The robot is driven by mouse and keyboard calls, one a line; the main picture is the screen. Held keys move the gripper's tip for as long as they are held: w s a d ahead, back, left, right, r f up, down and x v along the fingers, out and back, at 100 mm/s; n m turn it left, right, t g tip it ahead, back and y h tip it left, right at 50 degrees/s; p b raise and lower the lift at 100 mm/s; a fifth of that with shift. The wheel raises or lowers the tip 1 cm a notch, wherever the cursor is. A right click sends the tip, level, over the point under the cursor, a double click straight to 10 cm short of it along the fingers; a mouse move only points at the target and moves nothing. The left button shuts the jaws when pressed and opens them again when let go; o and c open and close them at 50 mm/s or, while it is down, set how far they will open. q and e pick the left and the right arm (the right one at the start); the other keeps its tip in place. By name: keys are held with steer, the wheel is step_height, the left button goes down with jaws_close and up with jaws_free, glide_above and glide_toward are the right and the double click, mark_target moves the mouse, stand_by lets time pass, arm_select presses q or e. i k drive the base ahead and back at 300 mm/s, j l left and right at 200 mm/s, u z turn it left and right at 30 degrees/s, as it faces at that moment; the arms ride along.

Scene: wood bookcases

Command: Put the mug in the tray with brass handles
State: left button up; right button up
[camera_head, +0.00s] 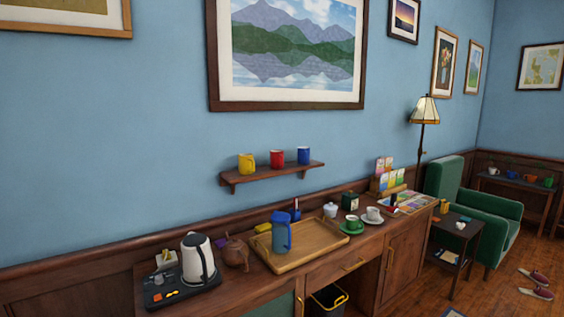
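A wooden tray (316,238) lies on the sideboard; its handles are too small to make out. A blue jug-like vessel (281,233) stands at the tray, in front of part of it. A yellow mug (246,163), a red mug (277,159) and a blue mug (303,155) stand upright in a row on the wall shelf (272,174) above. Which mug the task means cannot be told. Neither of my grippers is in view.
A white kettle (198,258) stands on a dark tray (205,288), left of a brown teapot (235,253). A green cup (352,222) and a white cup (373,213) sit on saucers. A green armchair (470,200) and small side table (457,236) stand at right.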

mark_target(321, 236)
steer(key=i+l+u, duration=0.15)
steer(key=u, duration=0.3)
steer(key=i+l+u, duration=0.2)
steer(key=u, duration=0.3)
steer(key=i+l+u, duration=0.1)
steer(key=l+u, duration=0.35)
steer(key=i+j, duration=0.05)
steer(key=j, duration=0.05)
